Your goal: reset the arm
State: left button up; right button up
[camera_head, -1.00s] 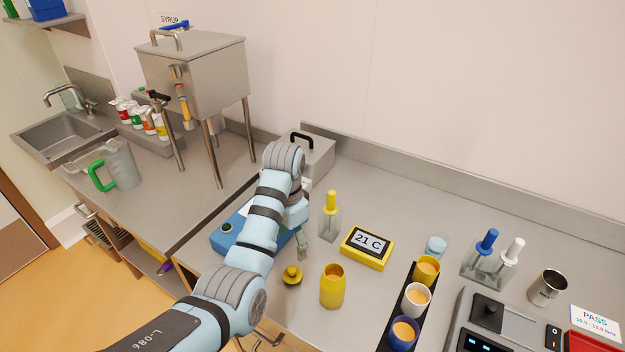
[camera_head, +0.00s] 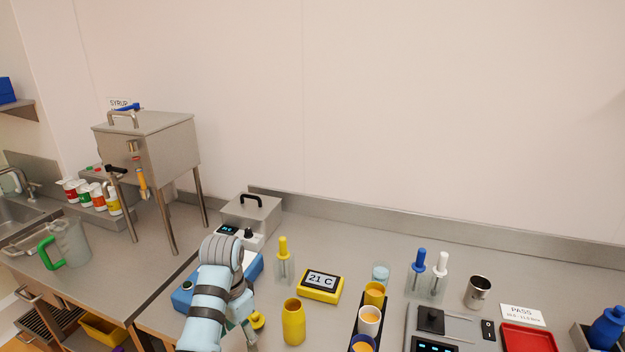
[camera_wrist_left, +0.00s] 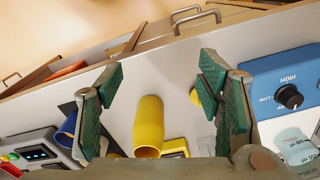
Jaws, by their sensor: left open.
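My left arm comes in at the lower left of the head view. My left gripper (camera_head: 249,334) hangs low there, largely hidden by its own wrist, near a small yellow stopper (camera_head: 257,320). In the left wrist view the green-padded fingers of the left gripper (camera_wrist_left: 165,100) are spread wide with nothing held between them. My right gripper is in neither view.
A blue device (camera_head: 184,299) sits behind my arm. Right of it stand a yellow-handled tool in a clear holder (camera_head: 284,268), a yellow 21 C display (camera_head: 321,284), a black cup rack (camera_head: 355,325) and a scale (camera_head: 455,322). A steel hopper (camera_head: 150,150) stands at left.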

pick_arm(q)
jog(key=s+a+f+n+b, duration=0.15)
jog(key=s+f, duration=0.35)
jog(key=f, duration=0.7)
jog(key=s+a+f+n+b, duration=0.1)
jog(key=s+a+f, duration=0.1)
jog(key=s+f, duration=0.65)
jog(key=s+a+f+n+b, duration=0.1)
jog(key=s+a+f+n, duration=0.15)
jog(key=f, duration=1.15)
jog(key=s+a+f, duration=0.1)
jog(key=s+f, duration=0.3)
jog(key=s, duration=0.6)
jog(key=s+a+f+n+b, duration=0.1)
jog(key=s+f, duration=0.4)
jog(key=s, duration=0.5)
jog(key=s+a+f+n+t+b, duration=0.1)
jog(key=s+a+f, duration=0.2)
jog(key=s, duration=0.7)
jog(key=shift+s+a+f+y, duration=0.2)
jog(key=shift+f+y, duration=0.2)
jog(key=shift+f, duration=0.55)
